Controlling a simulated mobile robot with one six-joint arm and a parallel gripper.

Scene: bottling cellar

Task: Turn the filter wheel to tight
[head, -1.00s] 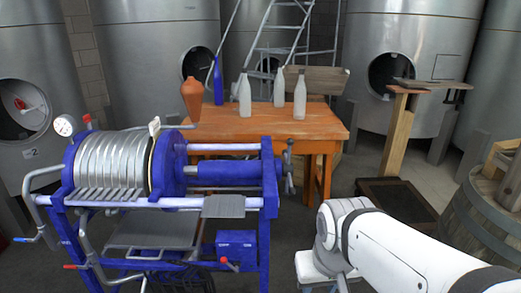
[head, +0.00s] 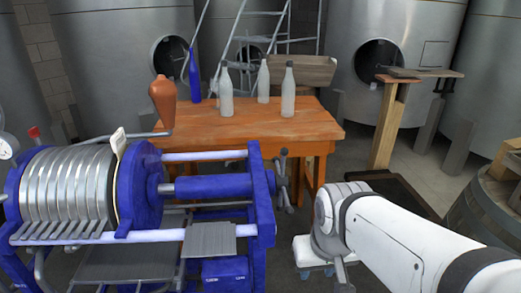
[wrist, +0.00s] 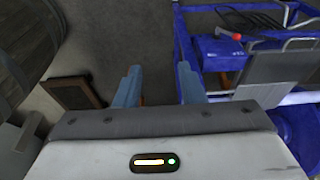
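The blue plate filter (head: 262,200) stands at the left in the head view, with a stack of silvery round plates (head: 68,187). Its wheel (head: 283,180), a small dark grey handle with knobbed arms, sits at the right end of the filter's spindle. My gripper (head: 316,271) hangs low, to the right of and below the wheel, apart from it. In the wrist view, the two blue fingers of my gripper (wrist: 158,85) are spread with nothing between them. Part of the blue filter frame (wrist: 183,48) shows at the right there; I cannot make out the wheel in that view.
An orange wooden table (head: 240,128) behind the filter holds several bottles and a terracotta jug (head: 163,100). A wooden post stand (head: 388,125) and a barrel (head: 485,215) are at the right. Steel tanks line the back. Some floor is clear between filter and barrel.

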